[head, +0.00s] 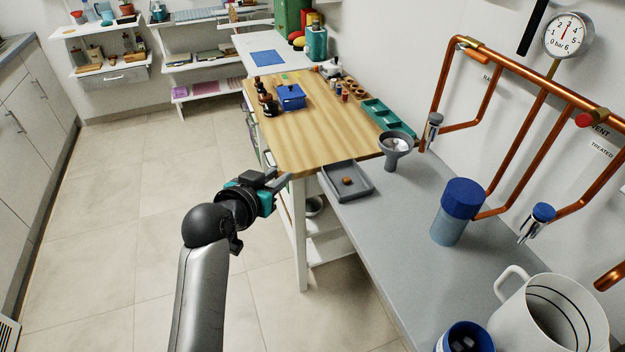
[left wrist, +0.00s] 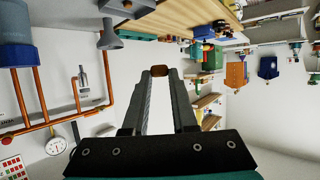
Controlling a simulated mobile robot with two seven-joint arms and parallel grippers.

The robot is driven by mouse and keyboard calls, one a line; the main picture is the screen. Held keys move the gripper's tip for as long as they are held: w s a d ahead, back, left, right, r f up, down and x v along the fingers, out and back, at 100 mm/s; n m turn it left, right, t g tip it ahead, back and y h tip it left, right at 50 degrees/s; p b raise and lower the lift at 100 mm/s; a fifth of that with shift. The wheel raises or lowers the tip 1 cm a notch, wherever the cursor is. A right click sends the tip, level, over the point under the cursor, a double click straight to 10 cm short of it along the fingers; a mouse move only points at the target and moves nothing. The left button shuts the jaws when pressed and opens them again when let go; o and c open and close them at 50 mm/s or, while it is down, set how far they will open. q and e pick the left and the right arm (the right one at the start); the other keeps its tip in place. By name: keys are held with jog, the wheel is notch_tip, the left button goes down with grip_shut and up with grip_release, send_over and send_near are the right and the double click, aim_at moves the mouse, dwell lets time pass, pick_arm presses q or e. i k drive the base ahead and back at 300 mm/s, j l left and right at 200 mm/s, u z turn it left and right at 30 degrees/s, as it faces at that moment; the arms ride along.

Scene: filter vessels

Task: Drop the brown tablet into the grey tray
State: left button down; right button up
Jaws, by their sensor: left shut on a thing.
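My left gripper (head: 279,180) is left of the grey tray (head: 358,194), over the floor beside the bench edge. In the left wrist view the gripper (left wrist: 160,72) is shut on the brown tablet (left wrist: 160,68), held between the fingertips. The head view does not clearly show the held tablet. The tray lies on the grey bench and has a small orange-brown piece (head: 347,181) in it. The tray also shows at the top of the left wrist view (left wrist: 145,10). My right gripper is not in view.
A grey funnel (head: 396,146) stands right of the tray. A blue-capped vessel (head: 457,212), a white jug (head: 548,318) and copper pipes (head: 490,70) are farther right. The wooden table (head: 310,130) with a blue box (head: 291,97) adjoins the bench. Floor at left is clear.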

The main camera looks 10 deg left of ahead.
aim_at(335, 182)
jog(key=i+l+z, duration=0.2)
jog(key=z, duration=0.15)
jog(key=i+l+z, duration=0.15)
jog(key=z, duration=0.2)
jog(key=i, duration=0.1)
